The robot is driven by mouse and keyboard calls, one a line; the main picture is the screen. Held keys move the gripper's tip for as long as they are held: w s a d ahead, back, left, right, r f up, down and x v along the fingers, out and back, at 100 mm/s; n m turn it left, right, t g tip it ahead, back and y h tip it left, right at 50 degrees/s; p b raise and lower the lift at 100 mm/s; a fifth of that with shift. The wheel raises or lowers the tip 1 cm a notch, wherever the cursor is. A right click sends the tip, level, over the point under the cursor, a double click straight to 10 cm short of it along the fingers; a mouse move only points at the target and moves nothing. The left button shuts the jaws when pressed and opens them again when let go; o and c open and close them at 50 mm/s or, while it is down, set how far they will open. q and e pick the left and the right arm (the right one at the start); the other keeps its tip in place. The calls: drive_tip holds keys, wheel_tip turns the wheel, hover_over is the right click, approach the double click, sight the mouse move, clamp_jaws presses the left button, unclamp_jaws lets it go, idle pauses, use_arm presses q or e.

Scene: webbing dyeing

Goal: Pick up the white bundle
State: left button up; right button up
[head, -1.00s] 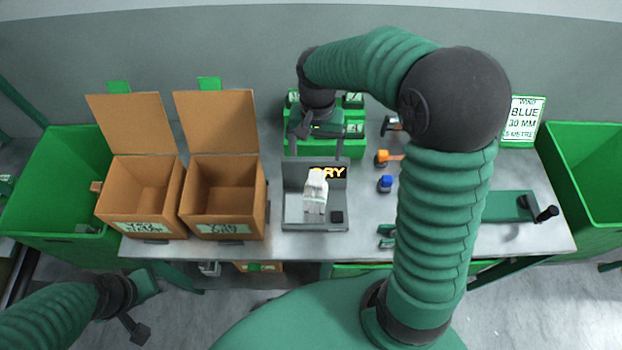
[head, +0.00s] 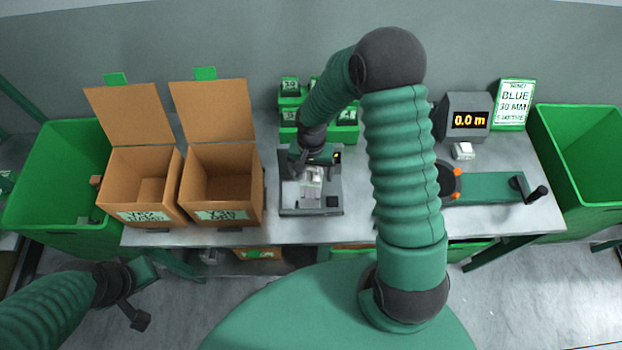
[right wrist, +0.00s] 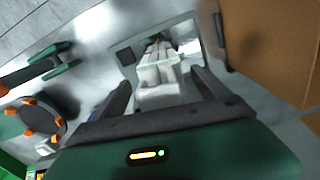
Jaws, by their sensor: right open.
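The white bundle (head: 313,188) lies on the grey tester (head: 333,200), left of my right arm in the head view. In the right wrist view the bundle (right wrist: 160,72) shows as pale strips, with a white block nearest the gripper. My right gripper (head: 311,172) is open, low above the tester, with a finger on either side of the bundle's near end. In the right wrist view gaps show beside the fingers, and contact cannot be told. My left gripper (head: 140,295) is off the front of the table, apart from the bundle; its jaw state is unclear.
Two open cardboard boxes (head: 222,180) stand left of the tester. Green holders (head: 347,134) stand behind it. Green bins (head: 590,165) flank the table.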

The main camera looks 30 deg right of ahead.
drive_tip(key=shift+w+a+f, duration=0.1)
drive_tip(key=shift+w+f, duration=0.1)
drive_tip(key=shift+c, duration=0.7)
drive_tip(key=shift+d, duration=0.2)
drive_tip(key=c, duration=0.9)
drive_tip(key=shift+a, duration=0.1)
clamp_jaws()
